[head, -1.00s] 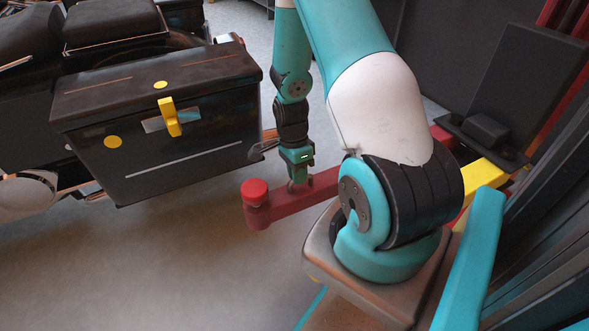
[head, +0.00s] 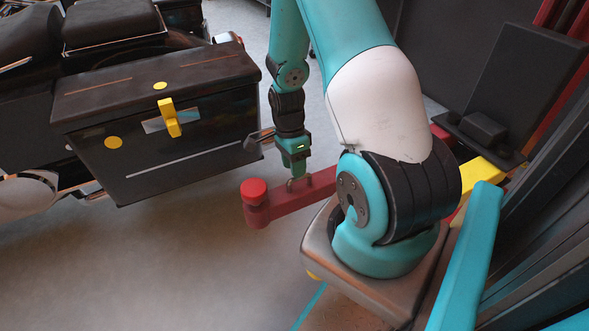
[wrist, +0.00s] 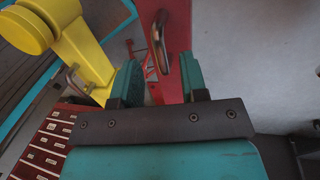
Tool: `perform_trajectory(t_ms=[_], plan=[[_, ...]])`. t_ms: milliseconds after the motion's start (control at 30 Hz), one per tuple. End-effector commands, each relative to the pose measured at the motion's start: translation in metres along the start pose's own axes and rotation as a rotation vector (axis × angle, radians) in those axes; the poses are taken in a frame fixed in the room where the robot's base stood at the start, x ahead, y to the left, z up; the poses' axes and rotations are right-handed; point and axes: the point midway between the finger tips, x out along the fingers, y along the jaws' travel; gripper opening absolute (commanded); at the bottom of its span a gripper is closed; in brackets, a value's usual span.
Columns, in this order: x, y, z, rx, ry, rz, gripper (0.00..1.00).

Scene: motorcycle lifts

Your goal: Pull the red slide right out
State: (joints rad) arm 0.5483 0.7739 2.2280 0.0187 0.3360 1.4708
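The red slide (head: 310,190) is a long red bar in the head view, low over the floor, with a round red knob (head: 254,191) at its left end. It fills the upper middle of the wrist view (wrist: 176,20). A metal loop handle (wrist: 161,42) stands on its face. My gripper (head: 293,180) is at the bar, just right of the knob. In the wrist view my gripper (wrist: 160,82) has its two teal fingers apart, with the handle in line with the gap, near the fingertips. No finger visibly touches the handle. The slide's far end is hidden behind my arm.
A yellow slide (head: 483,175) lies at the right; its yellow knob (wrist: 25,30) and metal handle show in the wrist view. A motorcycle with a black case (head: 185,130) stands at the left, close to my arm. Grey floor (head: 150,260) is clear in front.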

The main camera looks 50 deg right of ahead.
Motion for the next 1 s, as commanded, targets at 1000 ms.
perform_trajectory(t_ms=[1000], plan=[[-0.146,0.0,0.001,-0.003,-0.001,0.0,0.4]])
